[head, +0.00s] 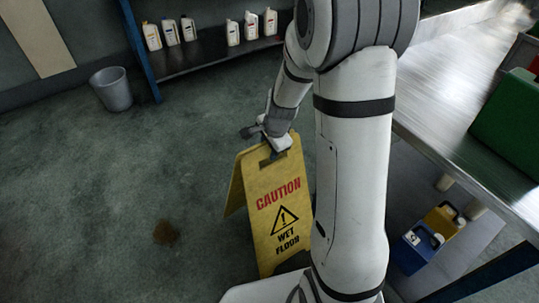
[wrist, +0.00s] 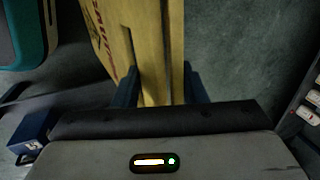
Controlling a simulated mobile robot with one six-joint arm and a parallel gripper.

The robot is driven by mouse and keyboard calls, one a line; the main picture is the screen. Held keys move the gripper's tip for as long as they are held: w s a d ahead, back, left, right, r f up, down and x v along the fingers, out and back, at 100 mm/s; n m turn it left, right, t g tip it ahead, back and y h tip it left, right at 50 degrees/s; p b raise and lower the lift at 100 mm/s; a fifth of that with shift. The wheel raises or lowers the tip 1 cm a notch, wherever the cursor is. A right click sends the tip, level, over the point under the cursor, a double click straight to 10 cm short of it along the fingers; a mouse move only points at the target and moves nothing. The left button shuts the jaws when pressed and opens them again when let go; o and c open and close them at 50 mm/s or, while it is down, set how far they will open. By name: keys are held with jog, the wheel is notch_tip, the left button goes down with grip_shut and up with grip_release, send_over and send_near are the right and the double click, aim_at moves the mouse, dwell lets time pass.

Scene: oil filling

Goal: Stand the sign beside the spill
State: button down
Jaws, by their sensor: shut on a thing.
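The yellow caution wet-floor sign (head: 273,215) is upright in the head view, its two panels spread apart at the left. My gripper (head: 268,152) is at its top edge by the handle slot. In the wrist view my gripper (wrist: 160,92) has a dark finger on each side of the yellow sign (wrist: 158,45) and is shut on it. A small brown spill (head: 165,233) lies on the floor to the left of the sign, with bare floor between them. My arm hides part of the sign's right side, and I cannot tell whether its feet touch the floor.
A grey bin (head: 112,90) stands at the back left by a shelf (head: 205,55) with several bottles. A metal table (head: 440,110) is at the right, with blue (head: 415,250) and yellow (head: 443,220) containers below it. The floor around the spill is clear.

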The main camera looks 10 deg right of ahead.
notch_tip(320, 180, down, 2)
jog(key=shift+f+b, duration=0.1)
jog(key=shift+b, duration=0.2)
jog(key=c, duration=0.9)
grip_release()
